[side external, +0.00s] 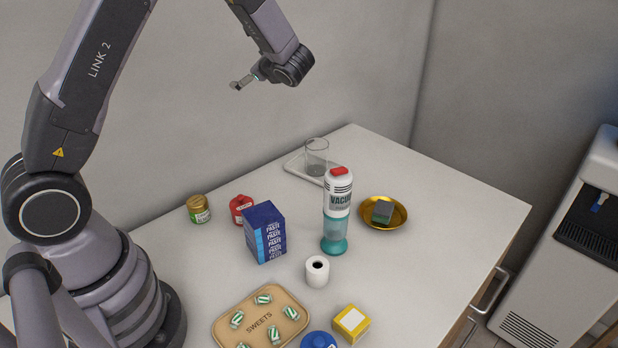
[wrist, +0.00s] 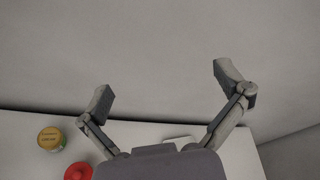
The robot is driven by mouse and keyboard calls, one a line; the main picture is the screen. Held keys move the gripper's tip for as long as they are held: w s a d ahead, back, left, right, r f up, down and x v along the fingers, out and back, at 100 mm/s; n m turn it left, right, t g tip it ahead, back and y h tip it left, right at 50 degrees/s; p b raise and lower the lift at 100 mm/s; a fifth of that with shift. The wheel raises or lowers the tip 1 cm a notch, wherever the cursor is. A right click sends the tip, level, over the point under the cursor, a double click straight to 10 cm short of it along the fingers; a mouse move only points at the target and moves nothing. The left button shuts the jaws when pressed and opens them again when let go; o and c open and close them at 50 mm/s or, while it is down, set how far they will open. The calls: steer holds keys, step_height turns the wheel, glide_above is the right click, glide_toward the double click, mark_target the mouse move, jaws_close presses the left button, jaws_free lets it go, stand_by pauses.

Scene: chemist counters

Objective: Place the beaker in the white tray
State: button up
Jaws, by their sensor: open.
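A clear glass beaker (side external: 317,158) stands upright at the back of the counter, on the white tray (side external: 294,167). The tray is low and flat, and the vacuum bottle partly hides its front right part. My gripper (side external: 237,86) is high above the counter, up and to the left of the beaker, and well apart from it. In the wrist view my gripper (wrist: 167,88) has its two fingers spread wide with nothing between them. A small pale edge, perhaps of the tray, shows beside the gripper body there; the beaker does not show.
A white and teal vacuum bottle (side external: 337,212) stands before the tray, with a gold bowl (side external: 371,220) holding a sponge to its right. A blue box (side external: 265,232), red container (side external: 240,208), jar (side external: 198,209), paper roll (side external: 317,271) and sweets tray (side external: 261,318) stand nearer.

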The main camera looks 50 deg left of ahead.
steer(key=s+d+r+n+g+h, duration=0.1)
steer(key=s+d+r+n+h, duration=0.15)
steer(key=s, duration=0.45)
steer(key=s+d+r+n+g+h, duration=0.1)
steer(key=s+d+r+n+h, duration=0.2)
steer(key=s, duration=0.5)
steer(key=s+d+r+n+t+h, duration=0.2)
steer(key=s+d+n+t+h, duration=0.3)
steer(key=s+d, duration=0.7)
steer(key=s+n+h, duration=0.1)
steer(key=n+h, duration=0.1)
steer(key=h, duration=0.2)
steer(key=shift+s+r+t, duration=0.25)
steer(key=shift+r+t, duration=0.05)
